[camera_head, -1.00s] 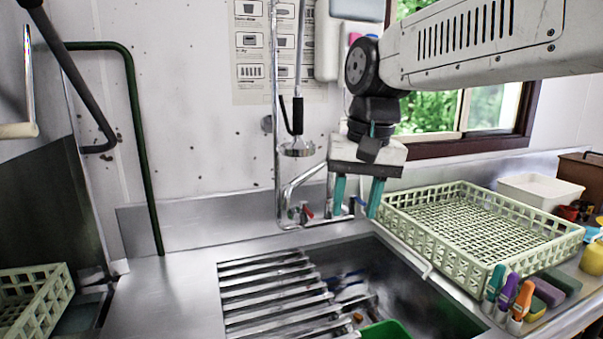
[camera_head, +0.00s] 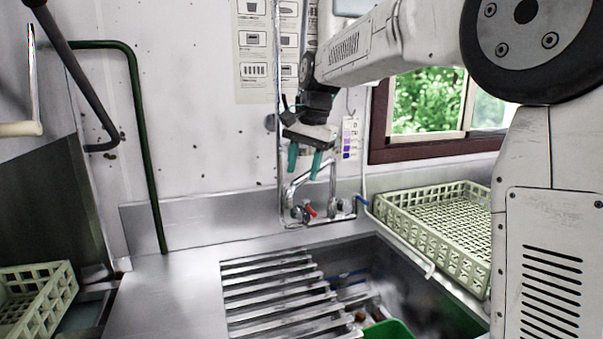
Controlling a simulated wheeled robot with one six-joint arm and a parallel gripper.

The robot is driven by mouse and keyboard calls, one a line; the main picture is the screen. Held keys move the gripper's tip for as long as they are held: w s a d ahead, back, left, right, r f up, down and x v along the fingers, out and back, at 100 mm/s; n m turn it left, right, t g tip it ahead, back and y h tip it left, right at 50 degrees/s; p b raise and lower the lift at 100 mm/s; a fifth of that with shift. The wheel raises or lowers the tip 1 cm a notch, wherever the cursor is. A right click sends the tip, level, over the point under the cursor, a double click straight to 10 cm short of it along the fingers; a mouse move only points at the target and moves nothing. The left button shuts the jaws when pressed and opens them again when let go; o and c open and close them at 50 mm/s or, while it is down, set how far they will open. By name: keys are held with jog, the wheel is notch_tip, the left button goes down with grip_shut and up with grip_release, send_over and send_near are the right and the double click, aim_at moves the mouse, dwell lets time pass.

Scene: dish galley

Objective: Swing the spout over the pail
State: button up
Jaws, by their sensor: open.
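The chrome spout (camera_head: 291,195) rises from the tap fitting (camera_head: 302,214) on the back ledge of the sink. It bends up to the right, and its far end is hard to make out behind my gripper. The green pail (camera_head: 388,331) is in the sink basin at the bottom edge of the view, and only its upper part shows. My gripper (camera_head: 304,168) is open and empty, with its two teal fingers pointing down just above the spout. I cannot tell whether they touch it. The hanging spray head is hidden behind my gripper.
Slatted metal bars (camera_head: 275,292) cover the left of the sink. A pale green rack (camera_head: 425,238) stands to the right, partly behind my arm. A dark green pipe (camera_head: 142,150) runs up the wall at left. Small objects lie in the basin.

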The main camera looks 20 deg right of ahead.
jog(key=shift+w+a+f, duration=0.1)
jog(key=shift+a+f, duration=0.05)
jog(key=shift+f, duration=0.75)
